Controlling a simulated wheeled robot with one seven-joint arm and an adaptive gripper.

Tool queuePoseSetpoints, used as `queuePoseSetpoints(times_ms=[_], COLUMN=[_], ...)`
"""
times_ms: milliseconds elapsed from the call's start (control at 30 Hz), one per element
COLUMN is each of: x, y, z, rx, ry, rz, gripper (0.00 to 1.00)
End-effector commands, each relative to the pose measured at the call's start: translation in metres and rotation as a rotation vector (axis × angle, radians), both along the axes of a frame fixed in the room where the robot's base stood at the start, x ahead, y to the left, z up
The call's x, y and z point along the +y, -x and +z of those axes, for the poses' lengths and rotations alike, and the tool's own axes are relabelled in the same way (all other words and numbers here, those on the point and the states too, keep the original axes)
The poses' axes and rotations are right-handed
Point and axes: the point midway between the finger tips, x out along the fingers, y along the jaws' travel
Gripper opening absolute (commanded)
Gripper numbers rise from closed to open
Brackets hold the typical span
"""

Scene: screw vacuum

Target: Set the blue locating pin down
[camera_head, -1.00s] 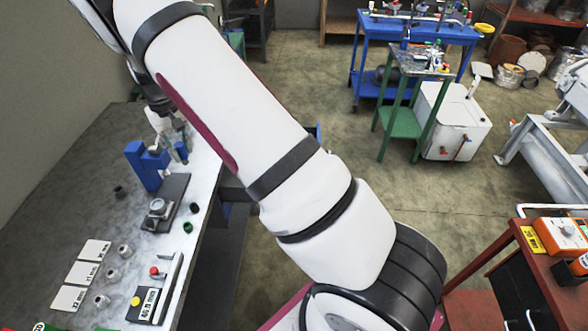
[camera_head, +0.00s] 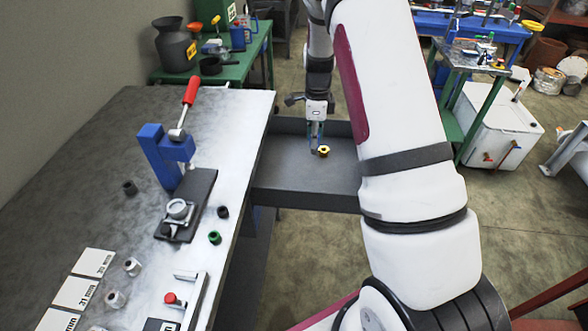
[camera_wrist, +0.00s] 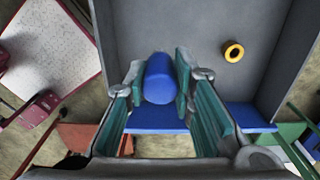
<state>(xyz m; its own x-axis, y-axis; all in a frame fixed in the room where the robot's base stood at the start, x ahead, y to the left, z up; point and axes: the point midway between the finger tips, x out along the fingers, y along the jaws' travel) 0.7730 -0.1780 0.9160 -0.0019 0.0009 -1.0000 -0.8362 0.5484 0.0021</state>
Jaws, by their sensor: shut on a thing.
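The blue locating pin (camera_wrist: 160,78) shows in the wrist view as a blue cylinder between the teal finger pads. My gripper (camera_wrist: 160,88) is shut on it. In the head view my gripper (camera_head: 315,143) points down over a grey open tray (camera_head: 285,182) beside the bench, and I cannot make out the pin there. In the wrist view the tray floor (camera_wrist: 212,75) lies below the pin; I cannot tell how large the gap is. A yellow ring (camera_head: 322,151) lies on the tray floor close to my gripper; it is right of the pin in the wrist view (camera_wrist: 233,51).
The bench (camera_head: 75,185) at left carries a blue press (camera_head: 158,155) with a red lever (camera_head: 191,91), a dark fixture (camera_head: 188,200), a green ring (camera_head: 214,238) and white label cards (camera_head: 93,263). A green table (camera_head: 257,52) stands behind. Tray walls surround my gripper; its floor is mostly clear.

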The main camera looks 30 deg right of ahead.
Motion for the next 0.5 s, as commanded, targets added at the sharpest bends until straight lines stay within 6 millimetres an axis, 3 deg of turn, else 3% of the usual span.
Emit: queuePoseSetpoints(times_ms=[33, 200, 500], x=[-0.009, -0.029, -0.040], y=[-0.003, 0.003, 0.009], z=[-0.014, -0.034, -0.056], rx=[-0.001, -0.001, 0.002], ry=[0.000, 0.001, 0.000], rz=[-0.106, -0.427, -0.643], gripper=[0.00, 0.00, 0.00])
